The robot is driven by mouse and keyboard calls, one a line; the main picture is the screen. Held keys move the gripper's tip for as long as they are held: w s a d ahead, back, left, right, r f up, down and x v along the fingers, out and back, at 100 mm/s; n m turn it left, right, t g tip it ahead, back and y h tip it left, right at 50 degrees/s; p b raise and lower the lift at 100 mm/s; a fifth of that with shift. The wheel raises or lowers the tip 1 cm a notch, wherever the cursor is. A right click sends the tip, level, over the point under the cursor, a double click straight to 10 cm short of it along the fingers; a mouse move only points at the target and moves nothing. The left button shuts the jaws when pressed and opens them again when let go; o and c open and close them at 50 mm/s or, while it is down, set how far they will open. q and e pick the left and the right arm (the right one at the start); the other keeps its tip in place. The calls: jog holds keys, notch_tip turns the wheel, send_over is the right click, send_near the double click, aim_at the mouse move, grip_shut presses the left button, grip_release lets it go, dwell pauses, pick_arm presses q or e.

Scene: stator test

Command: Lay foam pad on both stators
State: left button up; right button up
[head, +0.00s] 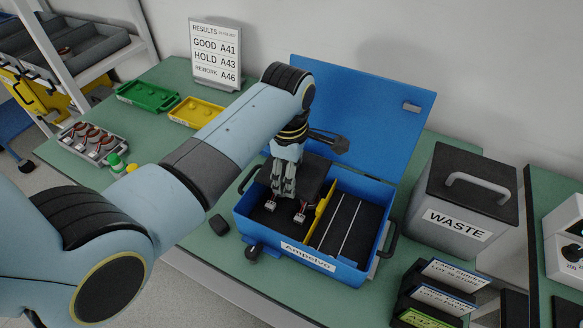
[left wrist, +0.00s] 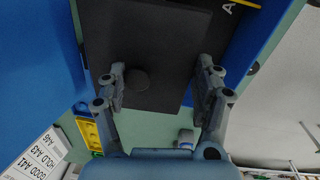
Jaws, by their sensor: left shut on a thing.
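My left gripper (head: 284,188) reaches down over the left compartment of the open blue case (head: 318,262). It is shut on the dark foam pad (head: 308,172), which also shows between the fingers in the left wrist view (left wrist: 150,40), with a round dark knob on its face. The pad is over the left compartment, near its back; I cannot tell whether it touches what lies below. Two small white-and-red ends (head: 271,204) (head: 300,216), apparently of the stators, show in front of the pad; the rest is hidden by pad and gripper. My right gripper is not in view.
The raised blue lid (head: 375,110) stands behind the case. A yellow divider (head: 322,215) borders the right compartment, which holds thin light strips. A grey waste bin (head: 462,195) stands right. A tray (head: 75,150) of several stators, green (head: 147,97) and yellow (head: 196,113) trays are left.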

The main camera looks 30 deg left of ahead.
pick_arm(q)
notch_tip(320, 180, down, 3)
jog(key=shift+f+b, duration=0.1)
jog(key=shift+b, duration=0.75)
jog(key=shift+f+b, duration=0.35)
jog(key=shift+f, duration=0.4)
jog(key=shift+f+b, duration=0.3)
jog(key=shift+f, duration=0.3)
jog(key=shift+f, duration=0.1)
jog(key=shift+f, duration=0.25)
jog(key=o, duration=1.6)
